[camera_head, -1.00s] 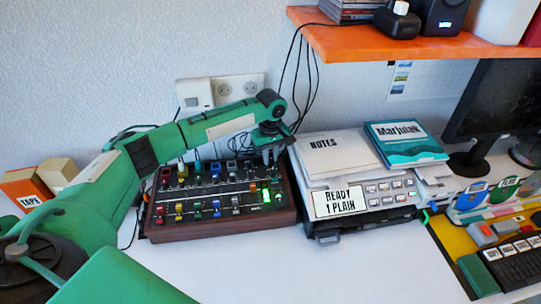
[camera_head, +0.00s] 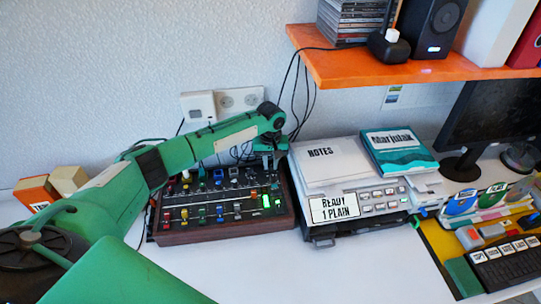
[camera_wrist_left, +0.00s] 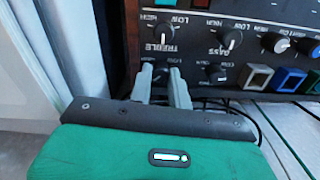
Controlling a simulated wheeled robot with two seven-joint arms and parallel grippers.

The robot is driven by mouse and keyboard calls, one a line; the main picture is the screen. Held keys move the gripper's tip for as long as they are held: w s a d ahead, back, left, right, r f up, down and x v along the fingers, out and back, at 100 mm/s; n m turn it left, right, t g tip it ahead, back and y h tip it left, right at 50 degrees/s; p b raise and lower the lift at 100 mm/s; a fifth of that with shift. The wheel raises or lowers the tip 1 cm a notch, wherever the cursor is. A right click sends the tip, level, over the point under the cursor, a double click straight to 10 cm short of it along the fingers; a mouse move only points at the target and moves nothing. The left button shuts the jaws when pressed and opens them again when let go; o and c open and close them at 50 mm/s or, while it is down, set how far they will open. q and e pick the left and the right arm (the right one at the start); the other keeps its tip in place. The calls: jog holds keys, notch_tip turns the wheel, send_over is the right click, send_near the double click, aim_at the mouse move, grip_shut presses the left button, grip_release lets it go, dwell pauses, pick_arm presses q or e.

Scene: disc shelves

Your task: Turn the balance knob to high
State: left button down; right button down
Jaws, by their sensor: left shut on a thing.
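The mixer panel (camera_head: 222,232) is a dark box with wooden sides, coloured sliders, small knobs and lit green buttons. My left gripper (camera_head: 270,162) reaches down onto its back right corner. In the left wrist view its two pale fingers (camera_wrist_left: 163,86) are shut on a small dark knob (camera_wrist_left: 161,72) at the end of the panel. The fingers hide most of that knob, its pointer and its label, so its setting cannot be read. Dark knobs with white pointers, labelled treble (camera_wrist_left: 164,33) and bass (camera_wrist_left: 229,38), sit beside it. My right gripper is not in view.
A printer (camera_head: 376,200) with notes and a teal book on it stands close to the mixer's right. An orange shelf (camera_head: 430,70) hangs above. Wall sockets and hanging black cables are behind the gripper. The white desk in front is clear.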

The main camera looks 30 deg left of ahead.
pick_arm(q)
jog(key=shift+r+m+p, duration=0.25)
jog(key=shift+m+p, duration=0.15)
jog(key=shift+m, duration=0.1)
jog(key=shift+m+p, duration=0.35)
jog(key=shift+m, duration=0.05)
jog(key=shift+f+m+p, duration=0.2)
jog(key=shift+m+p, duration=0.75)
jog(key=shift+m, duration=0.45)
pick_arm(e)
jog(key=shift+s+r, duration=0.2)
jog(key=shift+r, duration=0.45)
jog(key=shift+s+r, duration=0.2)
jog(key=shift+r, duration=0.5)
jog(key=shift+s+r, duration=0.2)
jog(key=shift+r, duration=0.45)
pick_arm(q)
jog(key=c, duration=1.3)
grip_release()
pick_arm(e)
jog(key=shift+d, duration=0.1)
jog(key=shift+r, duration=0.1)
